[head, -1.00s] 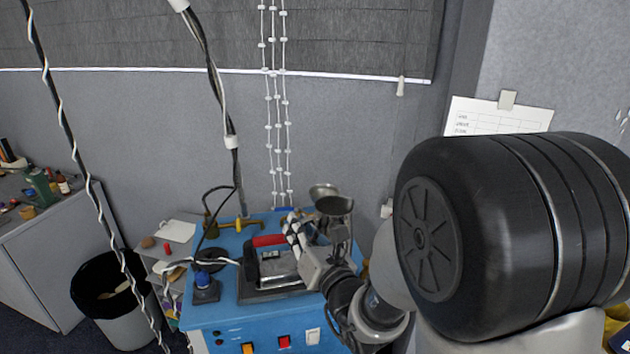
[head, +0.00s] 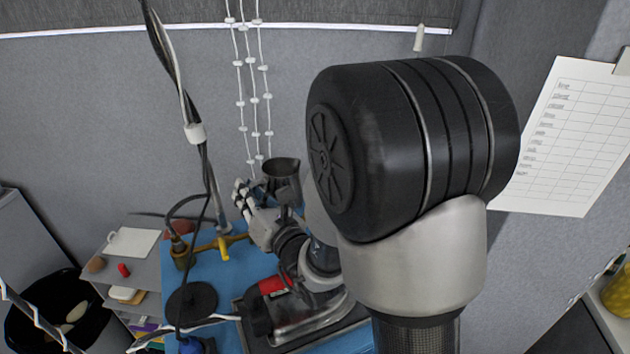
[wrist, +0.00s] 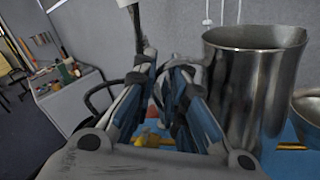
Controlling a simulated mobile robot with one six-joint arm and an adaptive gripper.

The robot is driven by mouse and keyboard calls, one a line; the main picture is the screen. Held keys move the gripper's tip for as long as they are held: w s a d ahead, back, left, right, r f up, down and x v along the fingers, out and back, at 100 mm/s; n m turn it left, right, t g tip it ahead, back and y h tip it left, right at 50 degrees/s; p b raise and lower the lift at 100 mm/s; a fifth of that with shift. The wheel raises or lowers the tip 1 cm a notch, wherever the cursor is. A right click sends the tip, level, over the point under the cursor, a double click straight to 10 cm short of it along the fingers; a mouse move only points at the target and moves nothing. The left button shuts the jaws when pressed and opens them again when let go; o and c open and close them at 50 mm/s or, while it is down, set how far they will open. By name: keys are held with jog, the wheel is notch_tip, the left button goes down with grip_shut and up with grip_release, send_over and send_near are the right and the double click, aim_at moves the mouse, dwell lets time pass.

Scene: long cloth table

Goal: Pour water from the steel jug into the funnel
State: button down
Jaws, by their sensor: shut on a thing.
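The steel jug (head: 283,178) is a dark, shiny metal vessel, roughly upright with its open rim up. In the wrist view the jug (wrist: 252,85) stands large, just right of my fingers. My gripper (head: 241,194) is shut beside the jug; its fingers also close together in the wrist view (wrist: 165,75). It seems to hold the jug by its near side, but the gripped part is hidden between the fingers. A shiny rounded metal rim (wrist: 308,108), perhaps the funnel, shows at the right edge of the wrist view. Any water inside the jug is hidden.
Below is a blue bench top (head: 220,292) with a red-handled tool in a tray (head: 257,338), a brass piece with a yellow handle (head: 222,245) and a black round base (head: 191,304). A cable pole and beaded cords hang behind.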

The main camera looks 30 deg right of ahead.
jog(key=shift+w+f, duration=0.2)
jog(key=shift+w, duration=0.15)
jog(key=shift+s+r, duration=0.1)
jog(key=shift+s, duration=0.05)
